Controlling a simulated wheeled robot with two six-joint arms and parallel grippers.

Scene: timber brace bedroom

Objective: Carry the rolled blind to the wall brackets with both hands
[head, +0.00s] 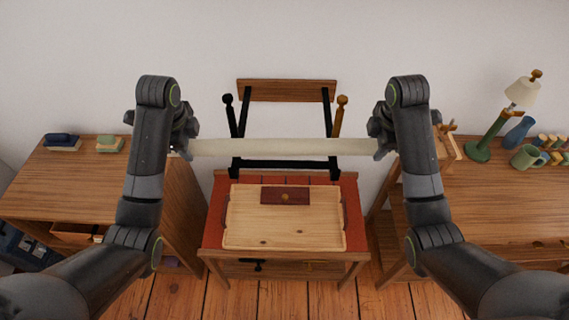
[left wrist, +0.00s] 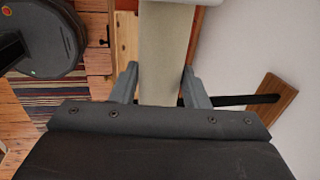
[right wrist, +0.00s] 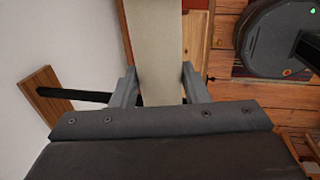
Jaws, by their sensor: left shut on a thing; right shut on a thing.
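The rolled blind (head: 280,147) is a long cream roll held level across the middle of the head view. My left gripper (head: 186,147) is shut on its left end, and my right gripper (head: 382,147) is shut on its right end. In the left wrist view the blind (left wrist: 165,55) runs between my left gripper's fingers (left wrist: 165,88). In the right wrist view the blind (right wrist: 155,50) runs between my right gripper's fingers (right wrist: 160,88). A wooden wall board (head: 287,90) with black arms, seemingly the wall brackets, is behind the blind. The blind partly covers the black frame below it.
A red-topped table (head: 213,225) with a wooden tray (head: 240,237) stands below the blind. A left cabinet (head: 60,180) carries small boxes.

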